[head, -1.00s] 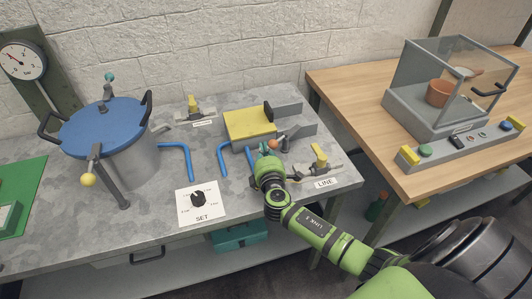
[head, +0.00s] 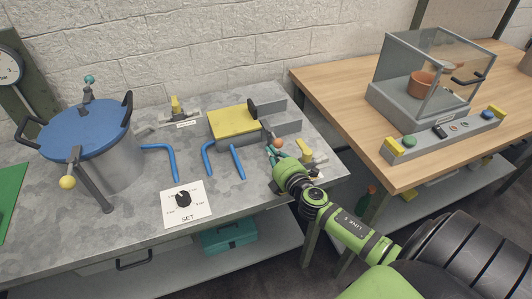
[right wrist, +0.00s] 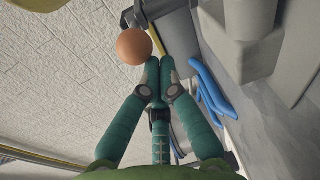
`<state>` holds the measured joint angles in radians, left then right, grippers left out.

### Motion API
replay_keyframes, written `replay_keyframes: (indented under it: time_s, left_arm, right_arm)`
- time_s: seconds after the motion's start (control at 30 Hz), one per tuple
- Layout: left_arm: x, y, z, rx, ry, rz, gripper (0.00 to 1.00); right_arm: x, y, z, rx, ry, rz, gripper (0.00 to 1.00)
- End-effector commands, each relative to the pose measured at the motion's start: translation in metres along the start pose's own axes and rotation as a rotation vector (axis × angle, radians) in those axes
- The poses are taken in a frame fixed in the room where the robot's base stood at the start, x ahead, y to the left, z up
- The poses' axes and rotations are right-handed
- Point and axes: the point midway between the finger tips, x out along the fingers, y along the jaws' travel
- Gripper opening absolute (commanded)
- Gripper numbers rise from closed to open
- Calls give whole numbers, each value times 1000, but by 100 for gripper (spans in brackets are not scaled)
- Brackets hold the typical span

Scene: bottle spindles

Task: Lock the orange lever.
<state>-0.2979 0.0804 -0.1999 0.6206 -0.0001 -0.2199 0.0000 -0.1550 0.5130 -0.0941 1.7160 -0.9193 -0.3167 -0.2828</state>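The orange lever's ball knob (head: 278,144) shows at the front right of the near table, just left of a yellow latch (head: 305,151). Much of the lever and its base is hidden behind my right gripper. My right gripper (head: 270,153) is at the left side of the knob, very close to it. In the right wrist view the gripper (right wrist: 160,64) has its fingertips together with nothing between them. The orange ball (right wrist: 134,46) is beside the fingertips, to the left; whether they touch is unclear. My left gripper is out of view.
Left of my right gripper are blue bent handles (head: 237,162) and a yellow-topped block (head: 233,121). A blue-lidded pot (head: 84,130) and a SET dial (head: 183,199) stand further left. A wooden table (head: 345,92) with a glass-sided box is at the right.

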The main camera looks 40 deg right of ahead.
Motion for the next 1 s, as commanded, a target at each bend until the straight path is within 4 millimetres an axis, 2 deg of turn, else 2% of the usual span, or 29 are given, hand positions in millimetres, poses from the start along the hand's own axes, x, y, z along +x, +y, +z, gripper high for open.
replay_keyframes:
  time_s: [0.33,1.0]
  left_arm:
    - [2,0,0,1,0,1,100]
    - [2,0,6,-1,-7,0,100]
  right_arm:
    - [-4,-3,17,-3,-12,-3,0]
    - [-5,-6,21,-7,-14,-7,0]
